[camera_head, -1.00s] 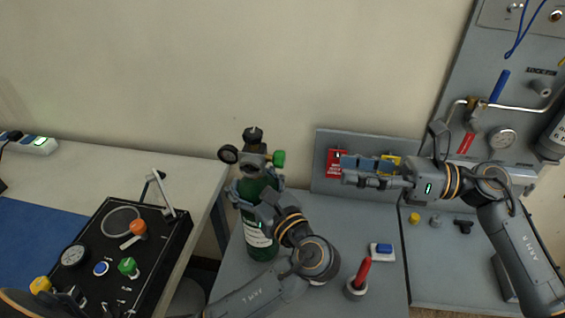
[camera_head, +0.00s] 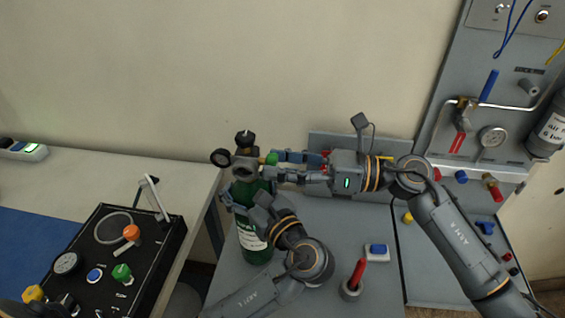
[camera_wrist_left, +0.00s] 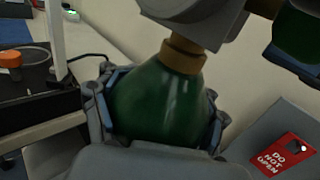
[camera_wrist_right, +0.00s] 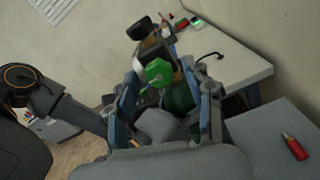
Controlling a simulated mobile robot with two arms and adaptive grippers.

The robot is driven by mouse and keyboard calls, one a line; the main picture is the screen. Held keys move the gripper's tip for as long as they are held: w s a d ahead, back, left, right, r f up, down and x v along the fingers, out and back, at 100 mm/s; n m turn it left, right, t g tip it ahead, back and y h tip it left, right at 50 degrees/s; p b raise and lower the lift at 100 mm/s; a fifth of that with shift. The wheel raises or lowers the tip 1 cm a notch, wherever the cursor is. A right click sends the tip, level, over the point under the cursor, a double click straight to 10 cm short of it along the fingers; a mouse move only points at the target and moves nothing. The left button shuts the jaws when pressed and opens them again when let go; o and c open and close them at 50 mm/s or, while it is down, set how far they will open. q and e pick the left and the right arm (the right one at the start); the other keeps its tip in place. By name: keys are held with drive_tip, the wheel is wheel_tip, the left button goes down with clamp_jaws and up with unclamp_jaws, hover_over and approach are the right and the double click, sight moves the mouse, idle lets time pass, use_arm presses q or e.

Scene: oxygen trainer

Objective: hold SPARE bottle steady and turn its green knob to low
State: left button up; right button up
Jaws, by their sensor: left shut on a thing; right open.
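The SPARE bottle (camera_head: 254,238) is a green cylinder with a white label, standing upright on the grey bench. Its green body also fills the left wrist view (camera_wrist_left: 155,105). My left gripper (camera_head: 246,198) is shut around the bottle's upper body. The green knob (camera_head: 271,159) sticks out to the right of the regulator (camera_head: 244,162); the right wrist view shows the knob (camera_wrist_right: 158,72) ahead, between the fingers. My right gripper (camera_head: 276,166) is open, its fingers on either side of the knob. I cannot tell whether they touch it.
A black panel (camera_head: 75,235) with coloured knobs stands on the left table. A red-handled tool (camera_head: 354,280) and a blue-topped block (camera_head: 377,252) lie on the bench right of the bottle.

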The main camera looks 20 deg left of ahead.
clamp_jaws()
drive_tip(key=shift+m, duration=0.5)
drive_tip(key=m, duration=0.3)
drive_tip(key=shift+m, duration=0.4)
drive_tip(key=m, duration=0.4)
drive_tip(key=shift+m, duration=0.3)
drive_tip(key=m, duration=0.4)
drive_tip(key=shift+s+r, duration=0.1)
drive_tip(key=shift+m, duration=2.2)
